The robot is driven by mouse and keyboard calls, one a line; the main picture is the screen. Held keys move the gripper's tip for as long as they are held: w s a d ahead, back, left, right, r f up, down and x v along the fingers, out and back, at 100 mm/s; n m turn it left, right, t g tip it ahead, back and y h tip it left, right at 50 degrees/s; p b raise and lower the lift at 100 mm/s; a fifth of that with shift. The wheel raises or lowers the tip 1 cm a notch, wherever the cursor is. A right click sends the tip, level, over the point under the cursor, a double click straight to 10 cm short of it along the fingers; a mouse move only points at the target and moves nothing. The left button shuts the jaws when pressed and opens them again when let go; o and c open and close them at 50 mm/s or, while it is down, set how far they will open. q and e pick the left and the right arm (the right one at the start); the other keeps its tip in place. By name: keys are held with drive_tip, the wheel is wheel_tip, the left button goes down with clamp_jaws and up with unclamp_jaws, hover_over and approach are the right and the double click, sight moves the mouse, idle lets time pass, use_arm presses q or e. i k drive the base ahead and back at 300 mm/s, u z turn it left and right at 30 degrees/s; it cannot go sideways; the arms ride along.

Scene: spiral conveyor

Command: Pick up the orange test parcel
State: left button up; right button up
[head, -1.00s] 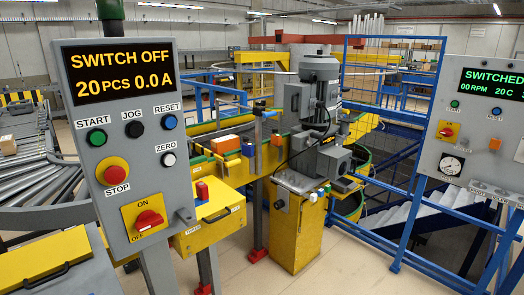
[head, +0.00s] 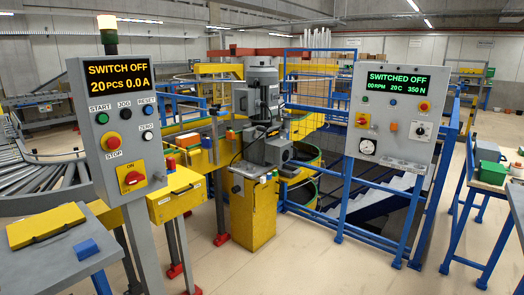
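An orange block (head: 187,140), which looks like the orange test parcel, sits on the yellow-sided conveyor left of the grey motor unit. It is small and partly hidden by the things around it, and I cannot tell exactly what it rests on. Neither of my grippers shows in the head view.
A grey control panel (head: 120,115) reading SWITCH OFF stands at the left front. A yellow box (head: 176,195) sits beside it. The motor unit (head: 262,110) stands on a yellow cabinet (head: 252,215). A second panel (head: 393,118) hangs on blue railings. The floor (head: 330,270) in front is clear.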

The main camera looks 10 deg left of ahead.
sight(182, 142)
drive_tip(key=z, duration=0.05)
drive_tip(key=i, duration=1.5)
drive_tip(key=u, duration=0.05)
